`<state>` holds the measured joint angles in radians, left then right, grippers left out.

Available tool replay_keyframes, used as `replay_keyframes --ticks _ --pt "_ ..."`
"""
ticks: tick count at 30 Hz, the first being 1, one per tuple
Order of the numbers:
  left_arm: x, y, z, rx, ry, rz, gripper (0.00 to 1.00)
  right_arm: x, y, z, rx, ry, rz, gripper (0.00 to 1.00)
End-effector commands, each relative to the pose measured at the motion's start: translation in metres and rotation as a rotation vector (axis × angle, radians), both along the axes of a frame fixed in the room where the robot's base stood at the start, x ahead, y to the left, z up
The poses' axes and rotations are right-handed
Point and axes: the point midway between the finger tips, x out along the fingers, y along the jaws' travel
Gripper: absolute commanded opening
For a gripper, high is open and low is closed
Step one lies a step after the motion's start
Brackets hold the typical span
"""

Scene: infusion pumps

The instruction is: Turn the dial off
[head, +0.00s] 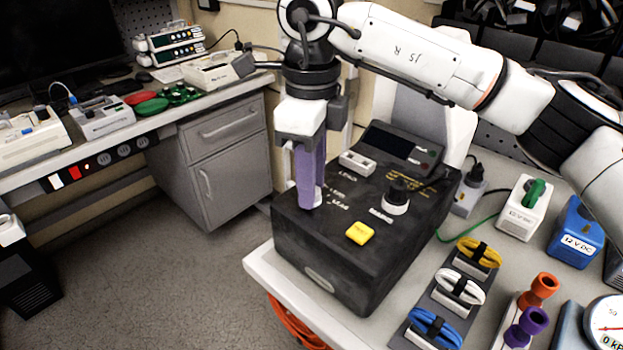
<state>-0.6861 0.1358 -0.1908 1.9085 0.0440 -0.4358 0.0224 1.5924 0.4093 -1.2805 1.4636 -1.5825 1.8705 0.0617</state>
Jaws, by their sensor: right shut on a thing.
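A black box-shaped device (330,262) stands on the right-hand bench. A black dial (397,192) with a white base sits on its top, right of a yellow button (359,233). My right gripper (310,203), with purple fingers, points straight down at the left part of the device's top. Its fingers are shut on a small part there, mostly hidden, with only a bit of white showing at the fingertips. The gripper is left of the black dial and apart from it. My left gripper is not in view.
A white switch block (357,163) and a dark screen (395,147) are on the device. Yellow, white and blue cable coils (458,288) lie to its right. Green-knobbed (524,208) and blue (575,231) boxes stand behind them. Another bench (150,117) is at left, with open floor between.

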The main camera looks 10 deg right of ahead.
Motion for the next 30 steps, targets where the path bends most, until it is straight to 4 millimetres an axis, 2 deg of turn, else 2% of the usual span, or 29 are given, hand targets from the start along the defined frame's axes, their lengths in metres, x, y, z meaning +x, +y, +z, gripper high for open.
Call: replay_keyframes --ticks 2,3,5,6,14,17,20,30 --pt "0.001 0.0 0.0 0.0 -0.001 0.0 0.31 0.0 0.0 0.001 0.001 -0.003 0.001 0.03" --pt "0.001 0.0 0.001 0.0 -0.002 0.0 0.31 0.0 0.0 0.001 0.001 -0.003 0.001 0.32" --pt "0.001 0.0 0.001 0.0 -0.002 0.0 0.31 0.0 0.0 0.001 0.001 -0.003 0.001 0.42" --pt "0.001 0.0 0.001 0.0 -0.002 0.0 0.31 0.0 0.0 0.001 0.001 -0.003 0.001 0.44" --pt "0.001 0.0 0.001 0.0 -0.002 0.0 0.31 0.0 0.0 0.001 0.0 -0.001 0.0 0.44" --pt "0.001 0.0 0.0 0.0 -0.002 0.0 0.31 0.001 0.0 0.007 0.001 -0.004 -0.001 0.44" --pt "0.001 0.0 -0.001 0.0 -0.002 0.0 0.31 0.001 0.001 0.021 0.002 -0.005 0.0 0.44" --pt "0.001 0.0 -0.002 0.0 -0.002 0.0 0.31 0.001 0.0 0.086 0.001 -0.004 -0.001 0.44"
